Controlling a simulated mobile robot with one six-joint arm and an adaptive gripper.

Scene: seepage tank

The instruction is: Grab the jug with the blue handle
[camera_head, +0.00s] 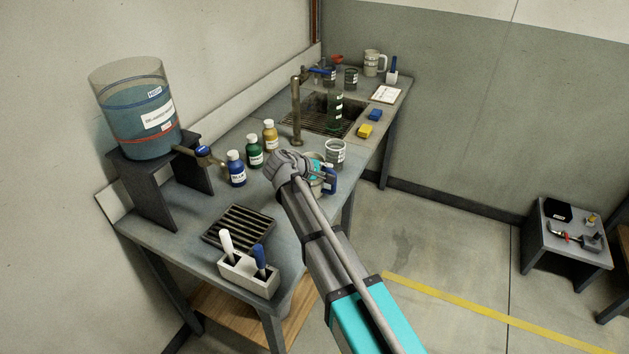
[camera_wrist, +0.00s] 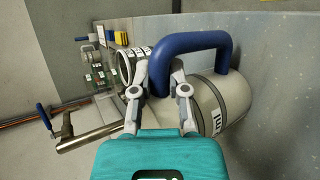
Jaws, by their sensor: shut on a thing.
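The jug (camera_wrist: 237,92) is pale, with a dark band and a thick blue handle (camera_wrist: 190,40). In the wrist view it lies sideways in the picture, just beyond my gripper (camera_wrist: 161,78). The two fingers are closed on the blue handle, at its left end. In the head view the blue handle (camera_head: 330,181) shows at the table's front edge, and my arm hides most of the jug. I cannot tell whether the jug is lifted off the table.
A clear beaker (camera_head: 335,153) stands just behind the jug. Blue, green and yellow bottles (camera_head: 254,152) stand to the left. A tap (camera_head: 297,110) and sink grate (camera_head: 325,118) lie behind. A tank (camera_head: 140,115) stands at the left.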

